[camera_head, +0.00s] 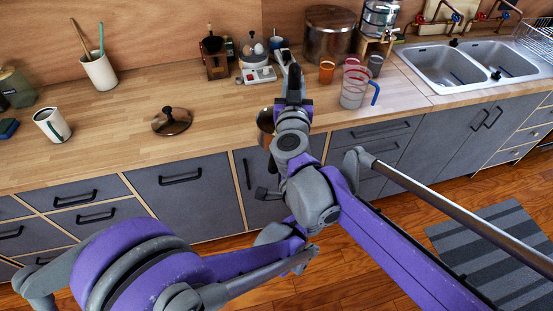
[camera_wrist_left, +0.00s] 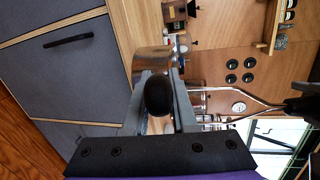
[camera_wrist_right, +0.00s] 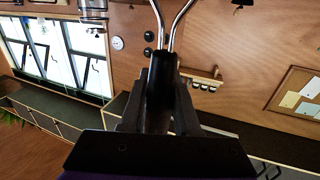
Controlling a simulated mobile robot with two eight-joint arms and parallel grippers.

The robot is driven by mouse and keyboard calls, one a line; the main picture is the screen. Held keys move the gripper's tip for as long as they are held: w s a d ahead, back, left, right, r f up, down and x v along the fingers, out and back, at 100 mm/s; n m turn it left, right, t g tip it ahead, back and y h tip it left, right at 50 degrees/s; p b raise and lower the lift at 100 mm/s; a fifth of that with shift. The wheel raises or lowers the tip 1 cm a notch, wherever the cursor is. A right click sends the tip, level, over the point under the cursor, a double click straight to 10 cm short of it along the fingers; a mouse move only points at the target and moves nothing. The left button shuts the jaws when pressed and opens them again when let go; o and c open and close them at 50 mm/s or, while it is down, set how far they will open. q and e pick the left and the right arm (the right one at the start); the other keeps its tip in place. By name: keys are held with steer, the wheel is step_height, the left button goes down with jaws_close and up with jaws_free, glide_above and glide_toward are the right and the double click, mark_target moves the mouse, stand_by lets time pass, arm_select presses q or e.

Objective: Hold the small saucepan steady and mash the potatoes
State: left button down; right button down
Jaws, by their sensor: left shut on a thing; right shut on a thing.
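The small saucepan (camera_head: 265,121) is at the counter's front edge in the head view, mostly hidden behind my right arm. In the left wrist view its metal side (camera_wrist_left: 150,60) shows beyond my left gripper (camera_wrist_left: 160,80), which is shut on its dark handle (camera_wrist_left: 158,97). My right gripper (camera_wrist_right: 160,75) is shut on the black handle (camera_wrist_right: 161,72) of the masher, whose two metal wires (camera_wrist_right: 171,28) run on past the fingers. The masher's wires (camera_wrist_left: 245,112) also show right of the saucepan in the left wrist view. The potatoes and masher head are hidden.
A lid (camera_head: 172,121) lies on the counter left of the saucepan. A measuring jug (camera_head: 354,88), an orange cup (camera_head: 327,72) and a large pot (camera_head: 329,35) stand to the right. An egg cooker (camera_head: 256,66) stands behind. The counter around the lid is clear.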

mark_target(262, 134)
arm_select(q)
steer(key=shift+r+x, duration=0.2)
steer(key=shift+x, duration=0.8)
steer(key=shift+r+x, duration=0.15)
steer(key=shift+x, duration=0.9)
steer(key=shift+r+x, duration=0.2)
steer(key=shift+x, duration=0.8)
steer(key=shift+r+x, duration=0.2)
steer(key=shift+x, duration=1.15)
steer(key=shift+r+x, duration=0.2)
steer(key=shift+x, duration=1.2)
steer(key=shift+r+x, duration=0.2)
steer(key=shift+x, duration=1.15)
steer(key=shift+w, duration=0.1)
steer(key=shift+f+b, duration=0.5)
steer(key=shift+f, duration=0.25)
